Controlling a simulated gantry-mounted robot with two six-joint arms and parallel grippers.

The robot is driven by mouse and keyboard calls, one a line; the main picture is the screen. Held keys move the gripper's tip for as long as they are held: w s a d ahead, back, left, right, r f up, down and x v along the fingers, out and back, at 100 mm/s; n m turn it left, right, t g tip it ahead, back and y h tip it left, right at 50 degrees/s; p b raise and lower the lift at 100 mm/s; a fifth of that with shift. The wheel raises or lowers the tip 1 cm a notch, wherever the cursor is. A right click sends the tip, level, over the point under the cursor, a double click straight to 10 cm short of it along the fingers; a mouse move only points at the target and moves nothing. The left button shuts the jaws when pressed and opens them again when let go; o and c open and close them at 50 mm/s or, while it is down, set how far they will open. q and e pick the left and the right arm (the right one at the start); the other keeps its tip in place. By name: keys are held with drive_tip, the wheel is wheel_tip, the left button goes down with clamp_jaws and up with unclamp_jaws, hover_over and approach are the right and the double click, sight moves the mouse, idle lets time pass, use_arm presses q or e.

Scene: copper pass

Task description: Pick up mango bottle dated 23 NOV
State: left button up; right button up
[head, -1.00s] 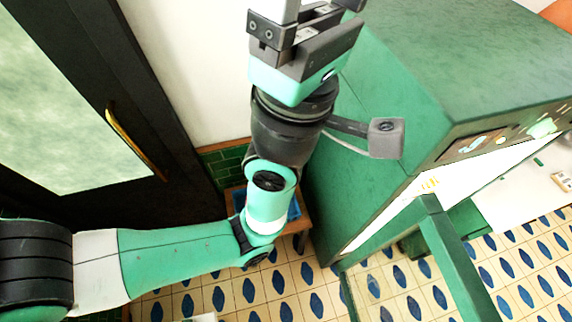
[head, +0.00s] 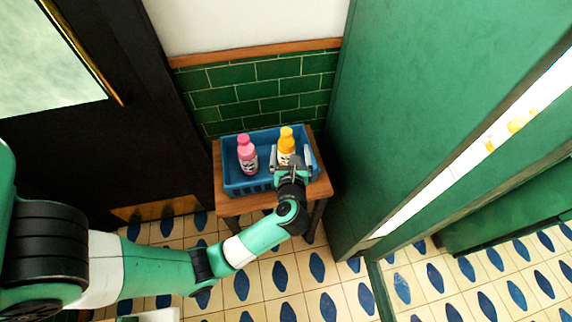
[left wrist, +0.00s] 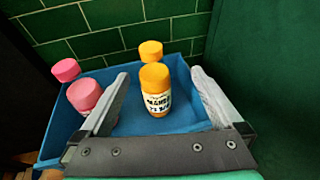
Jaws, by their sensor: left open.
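A yellow-orange mango bottle (head: 286,145) stands in the blue crate (head: 235,188). In the left wrist view, the nearer mango bottle (left wrist: 155,92) stands upright with a label that reads MANGO and a date that looks like 23 NOV, partly unclear. My left gripper (head: 290,158) is open over the crate. Its fingers (left wrist: 160,76) lie left and right of the nearer mango bottle, with gaps on both sides. My right gripper is not in view.
The crate sits on a small wooden table (head: 228,206) against a green tiled wall (head: 270,85). A tall green cabinet (head: 440,90) stands close on the right.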

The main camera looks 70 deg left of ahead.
sight(287, 151)
use_arm(q)
drive_tip(key=f, duration=0.3)
drive_tip(key=shift+s+f+g+h, duration=0.3)
drive_tip(key=shift+s, duration=0.1)
drive_tip(key=shift+s+d+f, duration=0.1)
drive_tip(key=shift+f, duration=0.05)
drive_tip(key=b+x, duration=0.3)
drive_tip(key=x, duration=0.3)
drive_tip(key=shift+a, duration=0.25)
drive_tip(key=shift+w+a+b, duration=0.15)
drive_tip(key=shift+w+b, duration=0.05)
drive_tip(key=shift+b, duration=0.15)
drive_tip(key=b+x, duration=0.3)
drive_tip(key=x, duration=0.1)
drive_tip(key=shift+s+a+f, duration=0.1)
drive_tip(key=shift+s+f, duration=0.05)
drive_tip(key=shift+f, duration=0.05)
drive_tip(key=shift+a, duration=0.3)
drive_tip(key=shift+r, duration=0.1)
drive_tip(key=shift+c, duration=0.4)
clamp_jaws()
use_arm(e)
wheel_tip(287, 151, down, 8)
